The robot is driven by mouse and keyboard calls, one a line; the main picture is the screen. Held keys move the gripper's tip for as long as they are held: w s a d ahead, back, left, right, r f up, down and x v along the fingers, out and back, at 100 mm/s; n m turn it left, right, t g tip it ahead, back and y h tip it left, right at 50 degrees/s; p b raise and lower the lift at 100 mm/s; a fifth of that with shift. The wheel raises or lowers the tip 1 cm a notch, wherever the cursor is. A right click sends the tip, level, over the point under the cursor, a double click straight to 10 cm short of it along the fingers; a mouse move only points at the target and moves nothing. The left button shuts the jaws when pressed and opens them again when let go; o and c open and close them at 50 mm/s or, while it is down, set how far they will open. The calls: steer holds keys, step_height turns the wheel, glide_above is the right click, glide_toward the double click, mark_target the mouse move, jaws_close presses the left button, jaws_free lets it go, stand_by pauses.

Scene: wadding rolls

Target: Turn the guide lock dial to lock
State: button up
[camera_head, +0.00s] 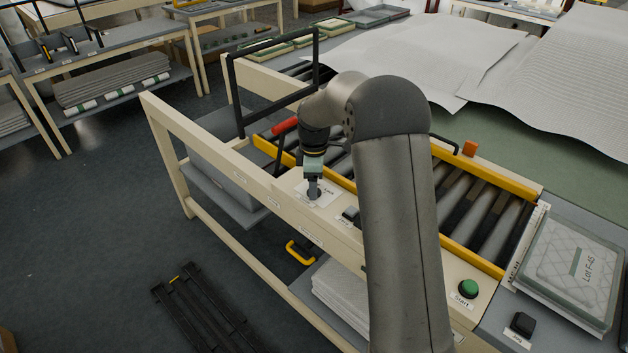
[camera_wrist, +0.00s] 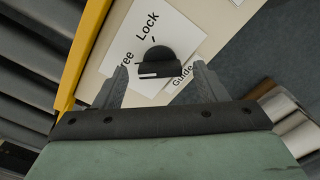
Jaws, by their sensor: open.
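The guide lock dial (camera_wrist: 158,55) is a dark round knob with a raised bar and a white mark. In the wrist view the white mark is at the dial's lower left, closer to the "ree" word than to "Lock". My gripper (camera_wrist: 159,84) is open, with one finger on each side of the dial; contact is not clear. In the head view my gripper (camera_head: 313,186) points down at the card on the cream rail, largely hiding the dial.
A small dark knob (camera_head: 350,214) and a green Start button (camera_head: 468,288) are farther along the cream rail. Yellow-edged rollers (camera_head: 480,210) lie behind it. A black frame (camera_head: 236,95) and red handle (camera_head: 285,126) stand to the left of my arm.

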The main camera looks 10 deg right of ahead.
steer(key=shift+f, duration=0.25)
steer(key=c, duration=1)
